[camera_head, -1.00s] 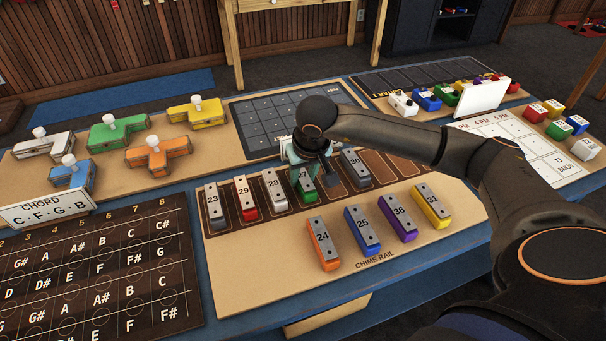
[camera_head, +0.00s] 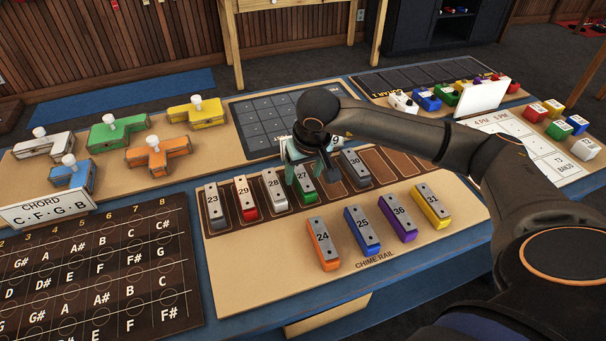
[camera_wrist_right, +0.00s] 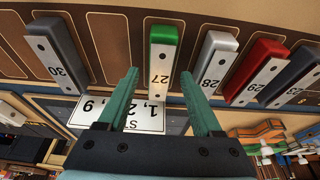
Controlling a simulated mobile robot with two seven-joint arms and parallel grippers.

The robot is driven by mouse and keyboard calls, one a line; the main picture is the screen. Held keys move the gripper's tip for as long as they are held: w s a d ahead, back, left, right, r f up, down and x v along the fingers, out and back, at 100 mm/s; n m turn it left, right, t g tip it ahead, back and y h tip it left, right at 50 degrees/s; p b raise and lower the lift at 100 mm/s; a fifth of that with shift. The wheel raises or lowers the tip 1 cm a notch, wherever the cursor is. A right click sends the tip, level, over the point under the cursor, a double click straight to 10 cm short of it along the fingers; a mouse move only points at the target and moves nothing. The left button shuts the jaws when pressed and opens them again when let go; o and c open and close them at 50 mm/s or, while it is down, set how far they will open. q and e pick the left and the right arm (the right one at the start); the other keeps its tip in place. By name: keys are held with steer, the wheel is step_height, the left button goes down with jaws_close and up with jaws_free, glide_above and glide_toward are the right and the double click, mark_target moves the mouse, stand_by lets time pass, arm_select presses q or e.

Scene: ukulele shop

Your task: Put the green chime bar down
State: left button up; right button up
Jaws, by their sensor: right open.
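My right gripper (camera_head: 311,168) is open just above and behind the green bar. In the right wrist view its teal fingers (camera_wrist_right: 160,76) stand apart, one on each side of the bar's near end, with gaps visible. The arm hides part of the rail in the head view. My left gripper is not in view.
Red bar 29 (camera_head: 246,198) and grey bar 23 (camera_head: 217,208) stand left in the row. Orange bar 24 (camera_head: 322,243), blue 25 (camera_head: 362,231), purple 36 (camera_head: 397,218) and yellow 31 (camera_head: 432,208) lie in front. Empty slots lie right of bar 30.

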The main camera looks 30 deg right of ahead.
steer(key=v, duration=1)
steer(key=shift+s+r, duration=0.15)
steer(key=shift+r, duration=0.1)
